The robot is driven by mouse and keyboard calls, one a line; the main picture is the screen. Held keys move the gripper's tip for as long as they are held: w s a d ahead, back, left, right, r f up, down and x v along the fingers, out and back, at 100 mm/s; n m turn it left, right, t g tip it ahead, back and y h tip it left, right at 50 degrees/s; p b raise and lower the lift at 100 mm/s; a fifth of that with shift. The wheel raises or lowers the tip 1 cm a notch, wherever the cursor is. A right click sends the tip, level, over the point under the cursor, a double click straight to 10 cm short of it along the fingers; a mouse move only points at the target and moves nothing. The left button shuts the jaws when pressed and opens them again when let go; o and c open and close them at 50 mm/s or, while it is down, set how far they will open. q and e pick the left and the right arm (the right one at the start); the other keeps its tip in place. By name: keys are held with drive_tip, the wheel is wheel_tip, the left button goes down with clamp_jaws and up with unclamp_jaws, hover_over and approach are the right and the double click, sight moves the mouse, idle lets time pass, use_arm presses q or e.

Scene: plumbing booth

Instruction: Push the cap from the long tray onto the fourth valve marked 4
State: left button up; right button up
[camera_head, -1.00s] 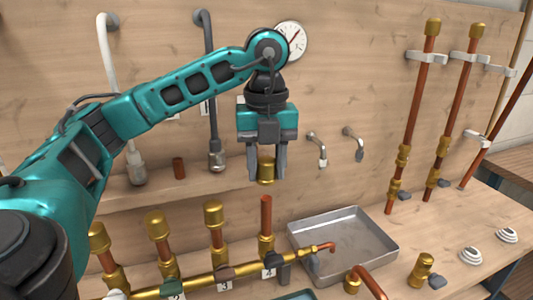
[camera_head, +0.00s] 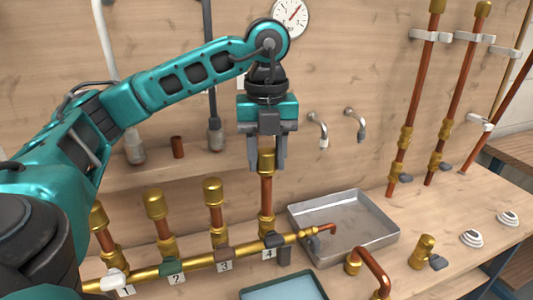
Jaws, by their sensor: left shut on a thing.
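The brass cap (camera_head: 266,161) is between the fingers of my left gripper (camera_head: 266,160), which is shut on it. The cap sits at the top of the copper stub (camera_head: 266,190) of the fourth valve, in line with it; how deep it is on the pipe I cannot tell. The fourth valve (camera_head: 270,243) is on the brass manifold beside the label 4 (camera_head: 269,254). The other three stubs carry brass caps, such as the third one's cap (camera_head: 213,190). The long tray cannot be told for sure. My right gripper is out of view.
A grey metal tray (camera_head: 345,225) stands right of the fourth valve. A blue-lined tray (camera_head: 284,289) is at the bottom edge. A bent copper pipe (camera_head: 372,270) and a brass valve (camera_head: 422,252) stand to the right. A small copper piece (camera_head: 178,148) is on the shelf.

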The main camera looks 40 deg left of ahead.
sight(267, 177)
use_arm(q)
drive_tip(key=shift+f+b, duration=1.75)
drive_tip(key=shift+f, duration=0.6)
drive_tip(key=o, duration=1.2)
drive_tip(key=shift+o, duration=0.2)
drive_tip(key=shift+r, duration=0.1)
wheel_tip(267, 177, up, 11)
drive_tip(key=p, duration=0.5)
drive_tip(key=shift+r, duration=0.9)
